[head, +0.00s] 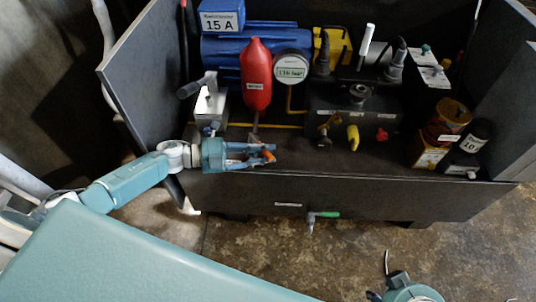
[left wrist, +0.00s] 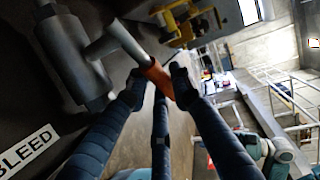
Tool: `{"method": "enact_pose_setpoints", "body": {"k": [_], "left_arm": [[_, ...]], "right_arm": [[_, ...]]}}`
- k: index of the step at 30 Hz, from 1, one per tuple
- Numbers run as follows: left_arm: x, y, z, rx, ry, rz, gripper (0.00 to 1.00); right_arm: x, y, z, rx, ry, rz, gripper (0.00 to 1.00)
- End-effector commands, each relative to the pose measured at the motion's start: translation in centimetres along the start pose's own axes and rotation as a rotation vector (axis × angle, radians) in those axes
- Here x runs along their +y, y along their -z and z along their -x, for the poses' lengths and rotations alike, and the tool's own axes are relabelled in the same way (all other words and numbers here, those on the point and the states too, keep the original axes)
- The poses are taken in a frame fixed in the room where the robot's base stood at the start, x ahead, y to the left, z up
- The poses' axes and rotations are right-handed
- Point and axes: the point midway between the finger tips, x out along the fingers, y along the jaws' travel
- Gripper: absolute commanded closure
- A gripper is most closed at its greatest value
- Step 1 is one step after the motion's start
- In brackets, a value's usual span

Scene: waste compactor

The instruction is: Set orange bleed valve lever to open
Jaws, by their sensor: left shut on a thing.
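The orange bleed valve lever (left wrist: 157,80) is an orange-sleeved handle on a grey metal rod, which comes from a cylindrical valve body (left wrist: 75,55). A white label reading BLEED (left wrist: 27,150) is beside it in the left wrist view. My left gripper (head: 268,155) is shut on the orange lever, with a fingertip on each side of the sleeve. In the head view only a bit of orange shows between the fingertips, at the front of the compactor's deck; the valve body is largely hidden there. No fingers of my right gripper can be seen.
A red bottle-shaped part (head: 256,75) and a pressure gauge (head: 291,67) stand behind the gripper. A black valve block with a yellow lever (head: 353,137) is to the right. A green-handled lever (head: 325,214) sticks out of the front panel (head: 370,200). Side panels (head: 140,65) flank the deck.

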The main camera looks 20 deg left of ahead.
Motion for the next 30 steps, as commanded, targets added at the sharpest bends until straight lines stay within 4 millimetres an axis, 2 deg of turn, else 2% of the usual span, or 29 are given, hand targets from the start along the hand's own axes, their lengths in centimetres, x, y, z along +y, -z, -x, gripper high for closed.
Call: {"method": "enact_pose_setpoints", "body": {"k": [6,23,24,27,30], "left_arm": [[0.27,-0.06,0.37,0.041,-0.005,-0.006,1.0],[0.16,0.0,0.51,0.058,-0.007,-0.009,1.0],[0.16,0.0,0.51,0.058,-0.007,-0.009,0.76],[0.15,0.02,0.5,0.059,-0.007,-0.01,0.58],[0.13,0.05,0.47,0.059,-0.006,-0.01,0.58]], "right_arm": [[-0.02,-0.36,-1.04,-0.002,0.0,0.0,0.64],[-0.04,-0.42,-1.26,-0.002,0.0,0.0,0.64],[-0.04,-0.42,-1.26,-0.002,0.0,0.0,0.64],[-0.04,-0.42,-1.27,-0.002,0.0,0.0,0.64],[-0.04,-0.42,-1.27,-0.002,0.0,0.0,0.64]]}}
